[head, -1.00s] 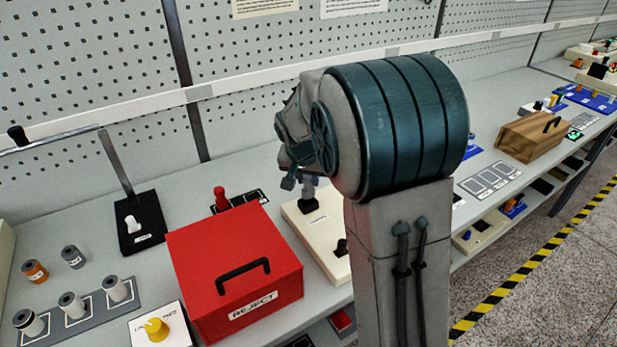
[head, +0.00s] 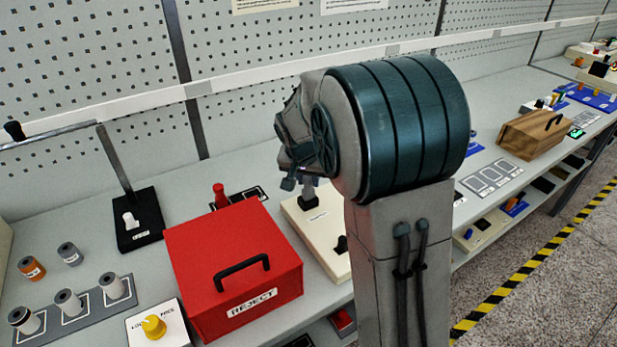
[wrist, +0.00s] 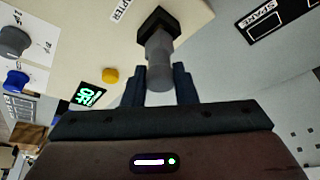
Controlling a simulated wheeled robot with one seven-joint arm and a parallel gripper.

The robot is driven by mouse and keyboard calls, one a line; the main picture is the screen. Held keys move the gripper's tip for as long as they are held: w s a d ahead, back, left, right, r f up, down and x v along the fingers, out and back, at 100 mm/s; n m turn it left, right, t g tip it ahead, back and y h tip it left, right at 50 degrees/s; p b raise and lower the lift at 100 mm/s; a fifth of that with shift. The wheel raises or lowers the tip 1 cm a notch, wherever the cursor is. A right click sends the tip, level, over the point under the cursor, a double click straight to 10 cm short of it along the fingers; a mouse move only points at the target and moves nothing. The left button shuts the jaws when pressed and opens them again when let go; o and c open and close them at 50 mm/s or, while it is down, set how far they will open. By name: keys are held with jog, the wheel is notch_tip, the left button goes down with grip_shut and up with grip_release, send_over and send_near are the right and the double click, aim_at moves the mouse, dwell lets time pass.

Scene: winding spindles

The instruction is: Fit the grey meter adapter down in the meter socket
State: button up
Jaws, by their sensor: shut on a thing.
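The grey meter adapter (wrist: 158,62) is a stubby grey cylinder in the wrist view, between the two dark fingers of my gripper (wrist: 160,80), which is shut on it. Its far end meets a black square block (wrist: 155,22) on a cream panel, which looks like the meter socket. I cannot tell how deep the adapter sits. In the head view the black block (head: 309,201) stands on the cream panel (head: 322,240), with a bit of grey just above it. My arm hides most of the gripper there.
A red REJECT box (head: 235,265) stands left of the panel. A red knob (head: 220,196) is behind it. A wooden box (head: 533,135) stands far right.

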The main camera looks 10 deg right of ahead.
jog(key=shift+f+b, duration=0.95)
jog(key=shift+f, duration=0.15)
jog(key=o, duration=1.1)
jog(key=shift+c, duration=0.2)
jog(key=v, duration=1.3)
jog(key=shift+r, duration=0.4)
jog(key=shift+s+a, duration=0.1)
jog(key=shift+s, duration=0.05)
